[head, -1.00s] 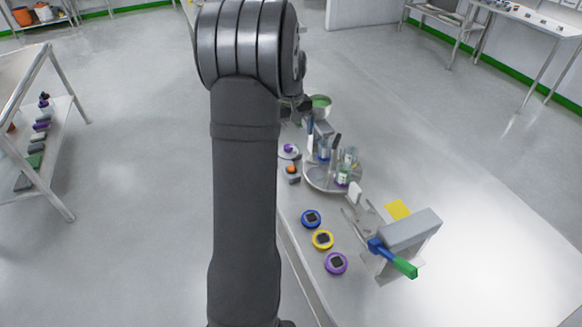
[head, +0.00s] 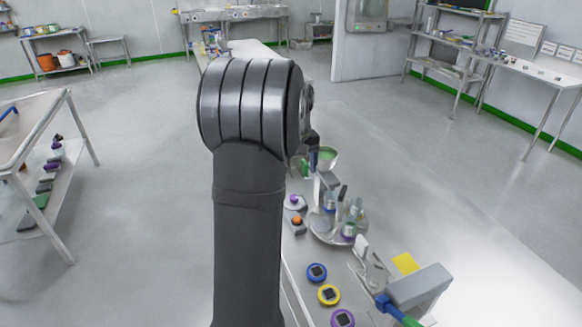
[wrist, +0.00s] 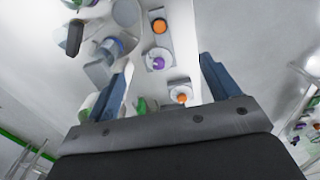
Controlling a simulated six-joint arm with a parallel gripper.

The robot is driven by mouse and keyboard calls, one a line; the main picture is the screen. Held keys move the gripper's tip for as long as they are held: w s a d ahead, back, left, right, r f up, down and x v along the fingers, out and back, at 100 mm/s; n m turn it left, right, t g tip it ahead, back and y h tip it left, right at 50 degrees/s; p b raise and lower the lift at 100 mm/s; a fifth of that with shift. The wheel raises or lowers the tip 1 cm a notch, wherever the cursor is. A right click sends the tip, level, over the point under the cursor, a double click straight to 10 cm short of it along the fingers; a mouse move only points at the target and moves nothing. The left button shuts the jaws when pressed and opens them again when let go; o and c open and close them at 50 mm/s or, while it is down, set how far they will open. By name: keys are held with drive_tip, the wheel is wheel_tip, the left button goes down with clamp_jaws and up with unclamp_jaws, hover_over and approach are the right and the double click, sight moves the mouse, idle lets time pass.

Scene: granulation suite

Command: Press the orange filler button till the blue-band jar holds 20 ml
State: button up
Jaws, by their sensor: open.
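My gripper (wrist: 166,76) is open, with nothing between its two blue-grey fingers. In the wrist view an orange round button (wrist: 181,97) on a pale block lies between the fingers in the picture, and I see no contact. A second orange round top (wrist: 159,26) on a grey block is farther up. An orange button on a grey block also shows in the head view (head: 297,220); which of the two it is, I cannot tell. Small jars stand on a round tray (head: 325,240). I cannot tell which has the blue band, nor read its level. My arm hides much of the gripper in the head view.
A purple knob (wrist: 158,63) on a pale round base lies between the orange tops. Blue (head: 316,272), yellow (head: 328,295) and purple (head: 343,319) ringed discs line the near bench. A grey box (head: 418,287) with a blue-green handle stands right. A bowl (head: 325,158) stands farther back.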

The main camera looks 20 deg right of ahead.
clamp_jaws()
idle(1.4)
